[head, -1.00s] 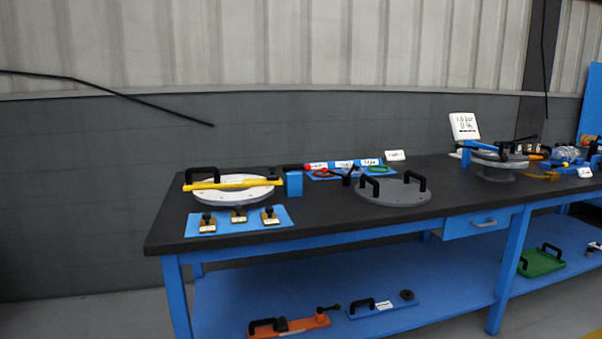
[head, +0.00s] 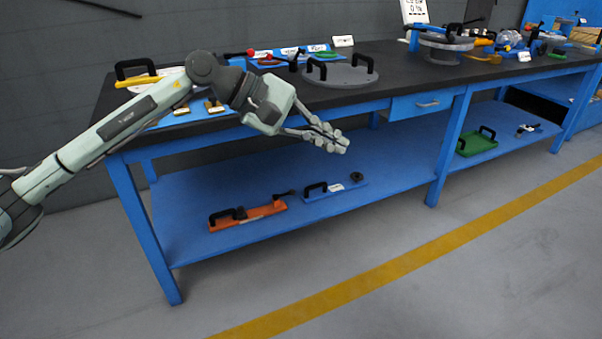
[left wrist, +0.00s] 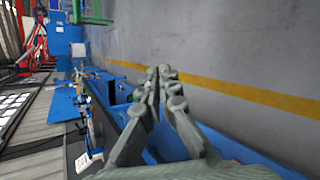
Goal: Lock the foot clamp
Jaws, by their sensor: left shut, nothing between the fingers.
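I cannot tell for certain which part is the foot clamp. A grey round flanged piece (head: 446,42) with a black bar and blue parts stands at the back right of the bench. An orange tool (head: 248,216) with a black handle and a blue tool (head: 335,188) with a black handle lie on the lower shelf. My left gripper (head: 338,144) is shut and empty, held out in front of the bench's front edge, apart from all of these. Its closed fingers also show in the left wrist view (left wrist: 158,86). My right gripper is in neither view.
The black bench top (head: 385,75) carries a grey lid (head: 340,76) with two black handles and, partly behind my left arm, a white disc. A drawer (head: 422,104) hangs under it. A green tray (head: 476,143) is on the lower shelf. The floor (head: 480,260) in front is clear.

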